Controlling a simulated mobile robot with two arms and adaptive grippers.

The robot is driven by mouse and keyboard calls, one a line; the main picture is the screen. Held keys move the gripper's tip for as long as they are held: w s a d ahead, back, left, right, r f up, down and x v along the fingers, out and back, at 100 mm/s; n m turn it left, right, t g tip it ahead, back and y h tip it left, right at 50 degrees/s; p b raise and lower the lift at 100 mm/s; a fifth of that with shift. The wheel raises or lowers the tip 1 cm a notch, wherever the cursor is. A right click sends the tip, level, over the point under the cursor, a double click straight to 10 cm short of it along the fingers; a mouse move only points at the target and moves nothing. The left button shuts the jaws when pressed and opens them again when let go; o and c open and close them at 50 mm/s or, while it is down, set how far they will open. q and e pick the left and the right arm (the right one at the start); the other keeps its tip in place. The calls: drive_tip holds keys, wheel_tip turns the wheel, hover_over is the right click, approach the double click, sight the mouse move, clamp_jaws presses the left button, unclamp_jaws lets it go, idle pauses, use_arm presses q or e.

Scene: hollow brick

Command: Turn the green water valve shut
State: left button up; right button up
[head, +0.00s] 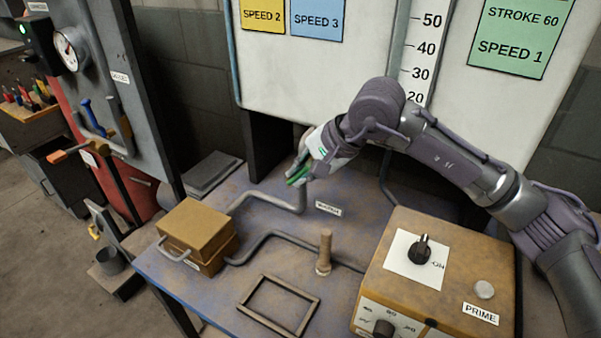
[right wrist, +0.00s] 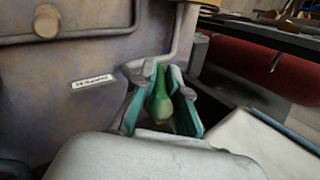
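My right gripper (head: 299,172) reaches over the blue, rust-marked bench to the green valve handle (head: 296,180), near the bent grey pipe. In the right wrist view, the green handle (right wrist: 159,100) stands between the two teal-padded fingers (right wrist: 158,85), which are close on either side of it. The fingers look closed on it, though contact is hard to see. The gripper hides much of the valve in the head view. My left gripper is not in view.
A small label (head: 328,208) lies beside the valve. Brown boxes (head: 196,228), an upright peg (head: 324,252) and an empty frame (head: 278,305) are on the bench. An orange control box (head: 452,270) with knobs fills the right. A large white panel (head: 310,75) rises behind.

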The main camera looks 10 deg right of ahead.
drive_tip(key=o, duration=0.4)
drive_tip(key=v, duration=1.2)
